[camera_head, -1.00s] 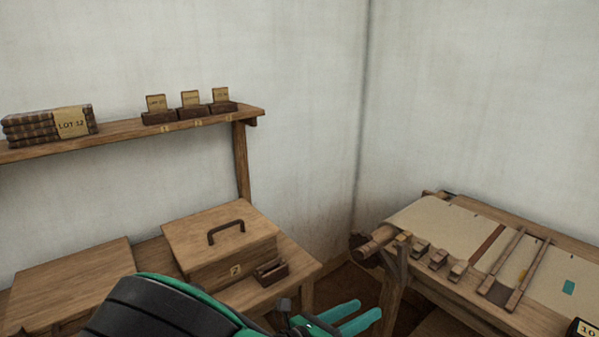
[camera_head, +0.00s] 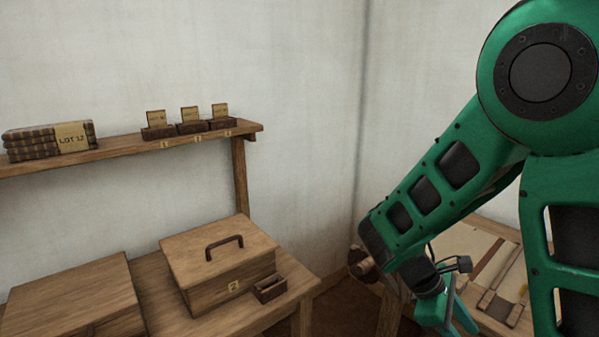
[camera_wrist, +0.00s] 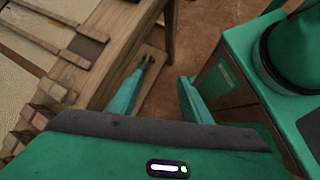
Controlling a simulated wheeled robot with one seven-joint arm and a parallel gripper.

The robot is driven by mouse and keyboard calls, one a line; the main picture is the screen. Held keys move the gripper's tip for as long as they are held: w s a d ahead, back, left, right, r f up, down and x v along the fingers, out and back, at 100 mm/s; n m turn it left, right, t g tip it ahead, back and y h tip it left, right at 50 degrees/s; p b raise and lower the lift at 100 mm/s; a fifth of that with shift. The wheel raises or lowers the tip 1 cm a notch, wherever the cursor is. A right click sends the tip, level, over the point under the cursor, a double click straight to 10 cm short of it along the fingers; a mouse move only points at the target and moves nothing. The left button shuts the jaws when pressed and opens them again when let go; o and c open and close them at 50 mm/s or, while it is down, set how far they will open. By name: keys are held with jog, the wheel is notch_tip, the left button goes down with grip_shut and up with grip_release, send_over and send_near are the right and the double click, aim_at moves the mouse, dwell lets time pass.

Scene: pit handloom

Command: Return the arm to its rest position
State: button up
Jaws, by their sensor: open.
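My gripper (camera_head: 452,318) is at the lower right of the head view, at the end of my green arm, pointing down in front of the loom. In the wrist view its two teal fingers (camera_wrist: 160,92) are apart with nothing between them. Below them are the brown floor and a wooden loom post. My own green base shows at the right of the wrist view.
The loom (camera_head: 500,268) is at the right, partly hidden by my arm; its frame (camera_wrist: 125,50) is close to my fingers. A bench holds a lidded box (camera_head: 215,262) and a small holder (camera_head: 269,288). A shelf (camera_head: 120,146) carries bundled cloth (camera_head: 45,142) and small card stands (camera_head: 188,122).

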jog(key=s+d+r+m+t+y, duration=0.1)
jog(key=s+d+r+m+y, duration=0.2)
jog(key=s+m, duration=0.4)
jog(key=s+d+r+m+t+y, duration=0.1)
jog(key=s+d+r+m+y, duration=0.2)
jog(key=s+r+m, duration=0.3)
jog(key=s+m+y, duration=0.1)
jog(key=m, duration=0.3)
jog(key=shift+s+d+m+t+y, duration=0.3)
jog(key=shift+d+t+y, duration=0.05)
jog(key=shift+t+y, duration=0.05)
